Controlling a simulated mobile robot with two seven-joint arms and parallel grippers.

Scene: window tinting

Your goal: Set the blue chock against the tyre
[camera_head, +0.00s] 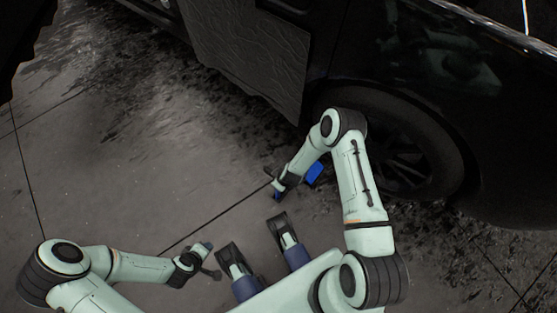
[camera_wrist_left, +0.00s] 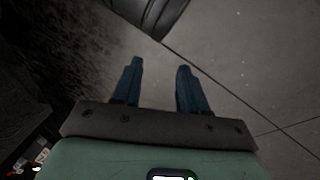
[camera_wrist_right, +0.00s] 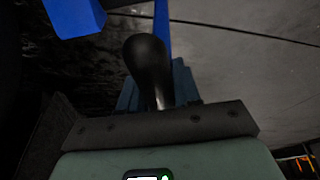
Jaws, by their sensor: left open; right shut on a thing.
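The blue chock (camera_head: 315,173) is on the floor side of the black car's wheel, partly hidden by my right arm in the head view. The tyre (camera_head: 447,168) is dark, and my arm covers its left part, so I cannot tell whether chock and tyre touch. My right gripper (camera_head: 275,186) is shut, left of the blue block. In the right wrist view, blue chock parts (camera_wrist_right: 75,17) show at the top, with a black rounded handle-like piece (camera_wrist_right: 148,62) at the fingers. My left gripper (camera_head: 209,260) is open and empty over the floor; its fingers (camera_wrist_left: 158,85) stand apart.
The car's dark body (camera_head: 480,75) fills the upper right, with a textured dark panel (camera_head: 245,50) hanging beside it. Bare concrete floor (camera_head: 120,190) lies open to the left, with thin joint lines and dark stains.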

